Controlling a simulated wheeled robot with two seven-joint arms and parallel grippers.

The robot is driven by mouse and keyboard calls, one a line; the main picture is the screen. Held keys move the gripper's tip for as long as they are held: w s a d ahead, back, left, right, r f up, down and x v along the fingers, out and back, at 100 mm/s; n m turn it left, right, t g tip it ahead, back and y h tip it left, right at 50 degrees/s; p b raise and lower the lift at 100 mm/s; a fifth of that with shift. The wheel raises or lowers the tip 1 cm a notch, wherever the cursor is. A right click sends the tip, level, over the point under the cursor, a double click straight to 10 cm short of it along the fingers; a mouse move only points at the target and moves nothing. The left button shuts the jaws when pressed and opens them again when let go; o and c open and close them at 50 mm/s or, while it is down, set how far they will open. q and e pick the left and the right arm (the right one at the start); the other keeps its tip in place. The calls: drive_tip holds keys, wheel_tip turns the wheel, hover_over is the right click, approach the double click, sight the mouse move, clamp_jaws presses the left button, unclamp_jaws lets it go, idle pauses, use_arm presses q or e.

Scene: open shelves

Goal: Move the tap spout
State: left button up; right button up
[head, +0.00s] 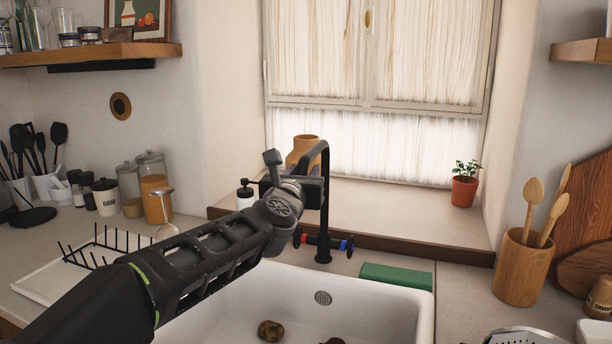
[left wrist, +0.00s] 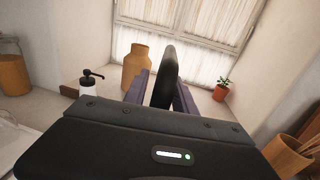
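The black tap spout (head: 325,165) rises from its base behind the white sink and arches at the top. Its outlet end is partly hidden by my left gripper. My left gripper (head: 289,184) is raised at the tap, pointing towards the window. In the left wrist view my left gripper (left wrist: 162,94) has its two fingers apart, one on each side of the dark spout (left wrist: 164,75). The fingers look open around it; whether either touches it is hard to tell. The tap's red and blue handles (head: 323,241) sit at its base. My right gripper is out of view.
A tan vase (head: 303,150) and a soap dispenser (head: 245,194) stand close behind the gripper. A potted plant (head: 465,184) is on the sill. A green sponge (head: 396,275) lies at the sink (head: 245,300) rim. A dish rack (head: 80,262) is left, a utensil pot (head: 522,268) right.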

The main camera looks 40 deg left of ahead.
use_arm(q)
drive_tip(key=shift+o, duration=0.9)
drive_tip(key=shift+d, duration=0.1)
drive_tip(key=v, duration=0.7)
drive_tip(key=shift+s+d, duration=0.2)
drive_tip(key=shift+s, duration=0.1)
